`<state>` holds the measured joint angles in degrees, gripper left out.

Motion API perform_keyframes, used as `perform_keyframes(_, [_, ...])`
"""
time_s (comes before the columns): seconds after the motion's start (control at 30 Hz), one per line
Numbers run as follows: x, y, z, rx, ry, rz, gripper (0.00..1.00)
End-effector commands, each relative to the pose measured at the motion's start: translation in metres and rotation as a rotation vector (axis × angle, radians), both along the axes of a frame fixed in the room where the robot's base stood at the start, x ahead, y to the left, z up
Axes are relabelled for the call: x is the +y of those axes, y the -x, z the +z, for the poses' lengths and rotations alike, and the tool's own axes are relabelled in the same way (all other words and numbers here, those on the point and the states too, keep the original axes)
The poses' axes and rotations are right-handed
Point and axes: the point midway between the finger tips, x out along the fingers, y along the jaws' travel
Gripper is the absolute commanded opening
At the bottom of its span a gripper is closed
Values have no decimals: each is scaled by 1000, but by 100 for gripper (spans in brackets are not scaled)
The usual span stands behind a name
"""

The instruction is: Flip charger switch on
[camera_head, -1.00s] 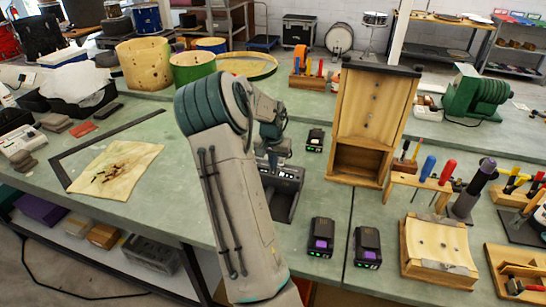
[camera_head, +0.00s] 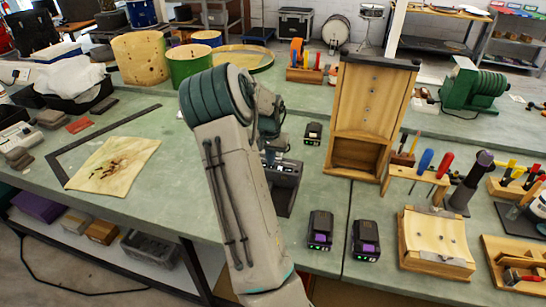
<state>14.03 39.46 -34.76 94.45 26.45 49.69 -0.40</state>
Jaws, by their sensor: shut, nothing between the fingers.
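The charger (camera_head: 284,184) is a dark, box-like unit on the green bench, just right of my forearm. Its left side is hidden behind my arm, and its switch is too small or covered to make out. My gripper (camera_head: 272,147) points down just above the charger's back part, shut and empty. Its fingertips are small and partly hidden, so I cannot tell whether they touch the charger.
Two dark battery packs (camera_head: 320,229) (camera_head: 366,240) stand right of the charger, and a smaller one (camera_head: 313,133) behind it. A tall wooden case (camera_head: 371,105) stands at the back right. A wooden cradle (camera_head: 435,242) is at the right. Cloth (camera_head: 115,165) lies left.

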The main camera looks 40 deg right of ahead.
Motion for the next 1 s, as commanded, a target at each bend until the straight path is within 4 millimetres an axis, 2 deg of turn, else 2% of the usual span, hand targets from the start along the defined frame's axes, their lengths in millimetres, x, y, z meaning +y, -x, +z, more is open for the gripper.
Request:
perform_keyframes(0.1, [5, 3, 0, 1, -3, -1, 0])
perform_keyframes(0.47, [4, 6, 2, 0, 0, -5, 0])
perform_keyframes(0.57, [4, 6, 8, -1, 1, -4, 0])
perform_keyframes(0.87, [11, 7, 55, -5, 0, -2, 0])
perform_keyframes(1.0, [15, 10, 87, -5, 2, 0, 0])
